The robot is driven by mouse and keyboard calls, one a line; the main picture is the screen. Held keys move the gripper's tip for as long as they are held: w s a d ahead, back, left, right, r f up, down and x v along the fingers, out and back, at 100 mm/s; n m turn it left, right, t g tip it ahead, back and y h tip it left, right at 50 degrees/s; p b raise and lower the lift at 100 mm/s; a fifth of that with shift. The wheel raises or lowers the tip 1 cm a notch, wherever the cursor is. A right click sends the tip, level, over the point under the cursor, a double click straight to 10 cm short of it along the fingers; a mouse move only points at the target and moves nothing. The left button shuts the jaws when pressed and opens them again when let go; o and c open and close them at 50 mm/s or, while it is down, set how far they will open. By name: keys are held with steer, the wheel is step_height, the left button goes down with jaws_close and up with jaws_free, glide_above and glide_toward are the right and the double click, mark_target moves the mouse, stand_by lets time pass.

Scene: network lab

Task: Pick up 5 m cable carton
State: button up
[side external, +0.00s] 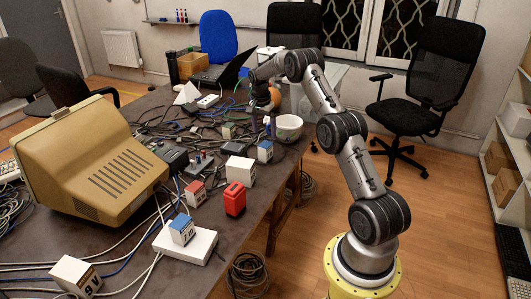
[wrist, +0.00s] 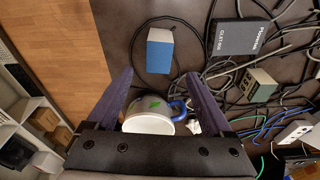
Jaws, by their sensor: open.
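Several small cartons stand on the table, and I cannot firmly read which one says 5 m. A blue-and-white carton (side external: 265,151) stands near the right table edge; a blue-topped carton in the wrist view (wrist: 160,52) appears to be the same one. Another blue-and-white carton (side external: 182,230) sits on a flat white box at the front, its marking too small to read surely. My gripper (side external: 261,128) is open and empty, pointing down above the table. In the wrist view, the blue-topped carton lies just beyond and between the fingertips (wrist: 158,76).
A white mug (side external: 288,127) with a blue handle shows between my fingers in the wrist view (wrist: 148,122). Loose cables, a dark power box (wrist: 238,37), a white carton (side external: 240,171), a red box (side external: 235,199) and a beige monitor (side external: 95,160) crowd the table.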

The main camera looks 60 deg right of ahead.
mark_target(266, 143)
steer(key=f, duration=0.5)
steer(key=shift+d+f, duration=0.1)
steer(key=shift+d, duration=0.3)
steer(key=shift+s+f, duration=0.15)
steer(key=shift+f, duration=2.4)
jaws_close()
